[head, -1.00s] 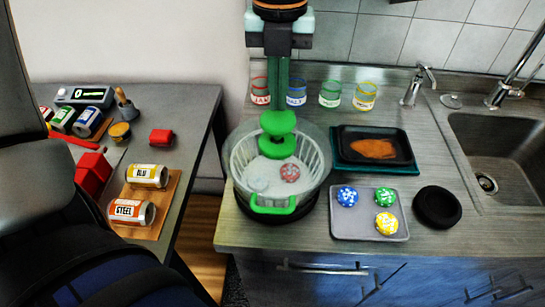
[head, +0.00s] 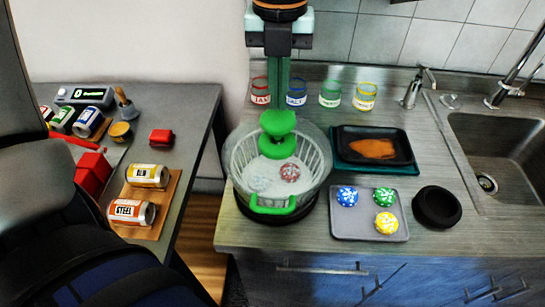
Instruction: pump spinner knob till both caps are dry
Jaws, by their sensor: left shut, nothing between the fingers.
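The salad spinner (head: 240,190) is a clear bowl with a white slotted basket and a green front handle (head: 273,208). Its green knob (head: 278,124) stands in the middle, above a green disc. A red cap (head: 289,172) lies in the basket, and a pale, washed-out cap (head: 259,183) lies to its left. I cannot tell whether they are wet. My left gripper (head: 277,106) points straight down from above with its fingers shut. Its tips are at the knob's top and appear to touch it. My right gripper is not in view.
A grey tray (head: 345,232) holds blue, green and yellow caps. A black round pad (head: 437,207), a dark tray with an orange piece (head: 400,146), several labelled glasses (head: 330,94) and a sink (head: 500,150) are on the right. A side table (head: 190,110) with cans is left.

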